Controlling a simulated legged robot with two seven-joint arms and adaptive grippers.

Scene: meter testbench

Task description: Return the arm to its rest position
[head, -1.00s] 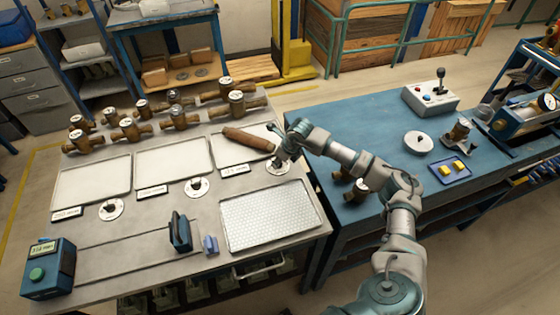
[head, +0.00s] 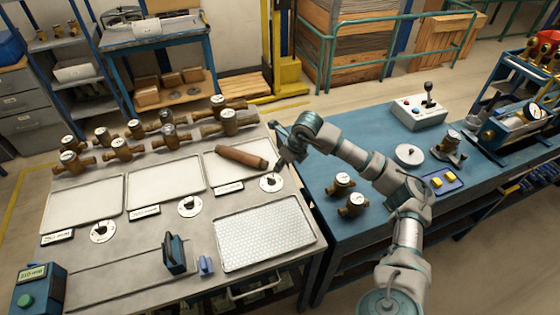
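My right arm (head: 408,215) reaches in from the bottom right and bends left across the blue table. My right gripper (head: 279,165) is at its end, over the right edge of the grey bench. It is beside a round knob plate (head: 271,183) and just right of a brown cylindrical piece (head: 242,157) lying on the right-hand tray. The gripper is small and dark here, so I cannot tell whether its fingers are open or shut. My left gripper and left arm are out of view.
Several brass meters (head: 168,136) stand along the back of the grey bench. Two meters (head: 351,203) stand on the blue table (head: 365,125) near my arm. A joystick box (head: 420,112), a round lid (head: 409,155) and a blue tray (head: 455,187) lie right of it.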

